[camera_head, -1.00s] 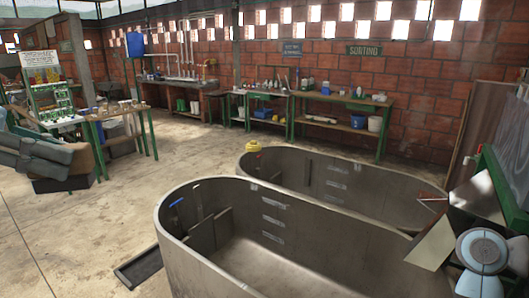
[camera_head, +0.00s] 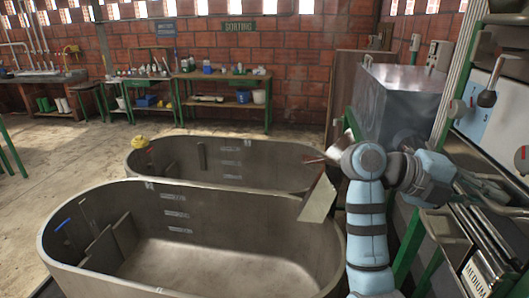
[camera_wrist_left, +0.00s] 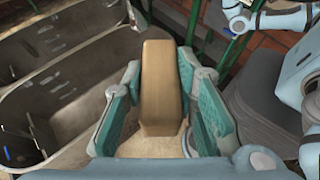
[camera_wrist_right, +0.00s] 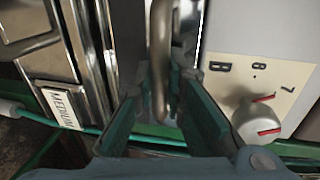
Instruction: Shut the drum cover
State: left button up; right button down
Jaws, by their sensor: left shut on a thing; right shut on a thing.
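My right gripper (camera_head: 487,188) reaches the machine at the right in the head view. In the right wrist view its fingers (camera_wrist_right: 163,105) are on either side of a curved metal handle (camera_wrist_right: 159,55) and shut on it. I cannot tell for sure whether this handle belongs to the drum cover, and the cover itself cannot be clearly picked out. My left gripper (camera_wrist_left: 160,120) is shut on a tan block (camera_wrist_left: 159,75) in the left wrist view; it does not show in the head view.
Two large grey tanks (camera_head: 60,225) fill the floor ahead. A black-knobbed lever (camera_head: 487,98) and a MEDIUM label (camera_head: 482,278) are on the right. A red-marked knob (camera_wrist_right: 257,120) is near my right gripper. Open floor lies at left.

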jog(key=shift+r, duration=0.1)
pick_arm(q)
jog(key=shift+d, duration=0.1)
pick_arm(e)
jog(key=c, duration=1.6)
grip_release()
jog(key=shift+d, duration=0.1)
jog(key=shift+c, duration=0.2)
